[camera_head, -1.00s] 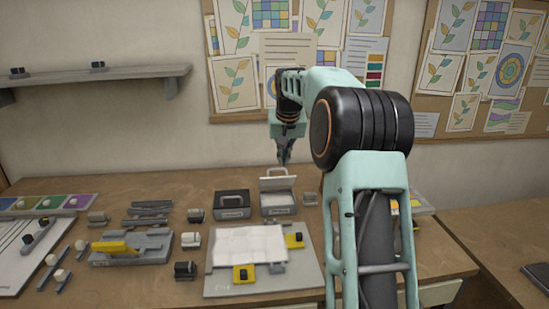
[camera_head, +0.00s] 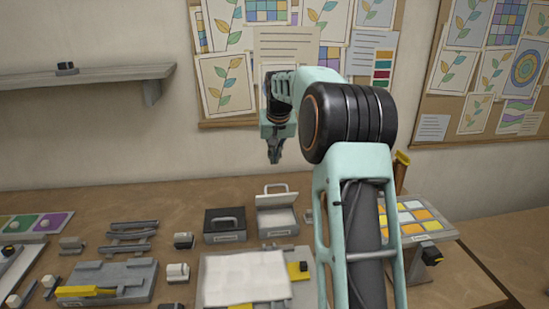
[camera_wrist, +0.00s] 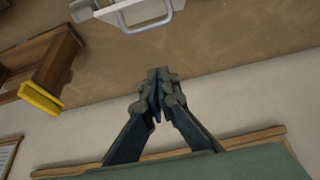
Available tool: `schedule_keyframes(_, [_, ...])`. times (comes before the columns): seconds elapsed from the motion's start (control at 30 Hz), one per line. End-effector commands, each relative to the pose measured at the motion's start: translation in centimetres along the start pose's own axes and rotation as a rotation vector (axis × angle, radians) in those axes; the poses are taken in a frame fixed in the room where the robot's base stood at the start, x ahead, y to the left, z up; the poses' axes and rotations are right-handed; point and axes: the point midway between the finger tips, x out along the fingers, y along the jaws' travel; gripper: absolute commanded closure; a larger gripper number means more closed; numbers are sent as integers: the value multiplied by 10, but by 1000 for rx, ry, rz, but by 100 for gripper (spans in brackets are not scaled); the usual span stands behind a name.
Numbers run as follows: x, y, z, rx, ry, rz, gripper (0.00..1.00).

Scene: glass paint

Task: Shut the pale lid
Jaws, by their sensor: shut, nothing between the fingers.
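The pale lid (camera_head: 276,201) stands raised at the back of its grey box (camera_head: 278,230), with a handle on its top edge. The open box shows a light inside. In the wrist view the pale lid (camera_wrist: 125,10) and its handle show at the top edge. My gripper (camera_head: 274,158) is shut and empty, in the air above and behind the lid, apart from it. In the wrist view my gripper's fingertips (camera_wrist: 158,95) are together and point toward the table.
A dark-lidded box (camera_head: 225,226), shut, stands just left of the pale-lidded one. A board with a white sheet (camera_head: 246,277) lies in front. A stand with coloured tiles (camera_head: 412,222) is at the right. A wall shelf (camera_head: 90,80) is at upper left.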

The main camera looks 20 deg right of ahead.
Motion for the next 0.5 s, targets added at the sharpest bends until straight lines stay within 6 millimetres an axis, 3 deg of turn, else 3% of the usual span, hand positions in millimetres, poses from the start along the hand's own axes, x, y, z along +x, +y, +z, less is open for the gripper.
schedule_keyframes(0.33, [77, 0, 0, 1, -4, 0, 100])
schedule_keyframes(0.5, [66, 0, 17, 0, 1, 1, 100])
